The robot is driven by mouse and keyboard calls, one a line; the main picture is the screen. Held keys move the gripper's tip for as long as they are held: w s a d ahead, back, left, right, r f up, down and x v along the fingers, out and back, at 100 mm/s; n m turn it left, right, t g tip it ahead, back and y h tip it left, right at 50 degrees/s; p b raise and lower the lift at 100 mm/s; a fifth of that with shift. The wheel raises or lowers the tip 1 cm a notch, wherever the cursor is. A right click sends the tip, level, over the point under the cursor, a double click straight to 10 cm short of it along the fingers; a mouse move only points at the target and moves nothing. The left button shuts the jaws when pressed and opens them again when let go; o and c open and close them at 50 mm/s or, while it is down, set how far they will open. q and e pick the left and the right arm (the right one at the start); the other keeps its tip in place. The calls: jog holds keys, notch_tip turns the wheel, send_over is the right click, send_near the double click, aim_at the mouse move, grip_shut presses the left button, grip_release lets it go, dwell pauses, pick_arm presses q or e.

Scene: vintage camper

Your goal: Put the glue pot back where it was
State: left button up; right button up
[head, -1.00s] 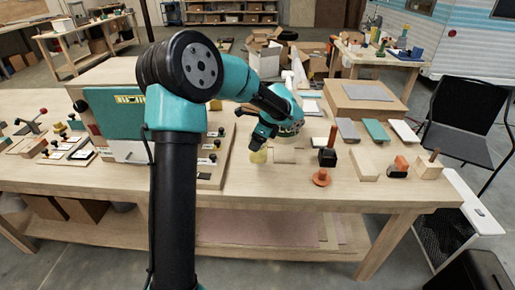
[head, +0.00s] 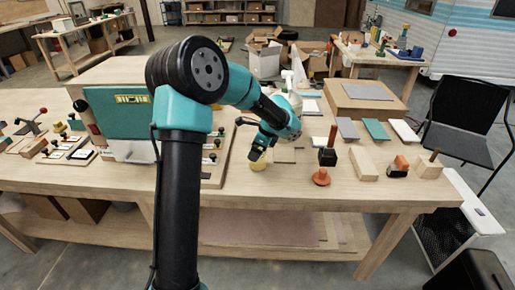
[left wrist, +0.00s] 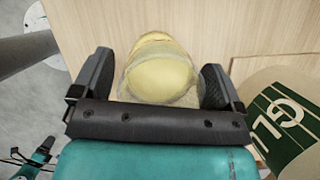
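The glue pot is a small, clear, rounded pot with yellow contents (head: 258,162), near the middle of the bench. In the left wrist view the yellow pot (left wrist: 158,75) sits between the two dark fingers of my left gripper (left wrist: 158,88), which appear to touch it on both sides. In the head view my left gripper (head: 260,150) points down onto the pot and partly covers it. Whether the pot's base touches the bench is hard to tell. My right gripper is not in view.
A cream thing with a green "GL" label (left wrist: 285,120) is close by on the right in the left wrist view. A teal case (head: 118,122) is at left.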

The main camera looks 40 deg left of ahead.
pick_arm(q)
jog(key=v, duration=1.2)
jog(key=shift+w+d+r, duration=0.1)
jog(key=shift+d, duration=0.05)
dwell(0.4)
